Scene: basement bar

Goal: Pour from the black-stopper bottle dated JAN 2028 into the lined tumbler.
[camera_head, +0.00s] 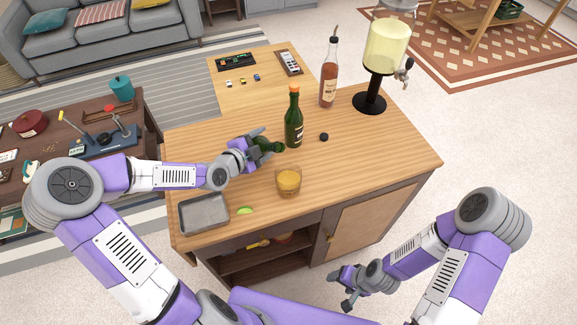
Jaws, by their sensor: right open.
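My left gripper (262,142) is over the bar top, around a dark green bottle (270,146) that is tipped over, its narrow end to the right. The gripper hides much of this bottle; no date is readable. A tumbler (288,183) with amber contents stands nearer the front, below and right of that bottle in the picture. Its lines are too small to make out. A small black stopper (324,137) lies loose on the bar top. An upright green bottle (294,120) with an orange top stands behind the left gripper. My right gripper (346,287) is open and empty, low before the cabinet.
A pink bottle with a pourer (328,80) and a drink dispenser (384,48) stand at the back right. A grey metal tray (203,213) and a lime wedge (245,210) lie front left. The right part of the bar top (385,160) is clear.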

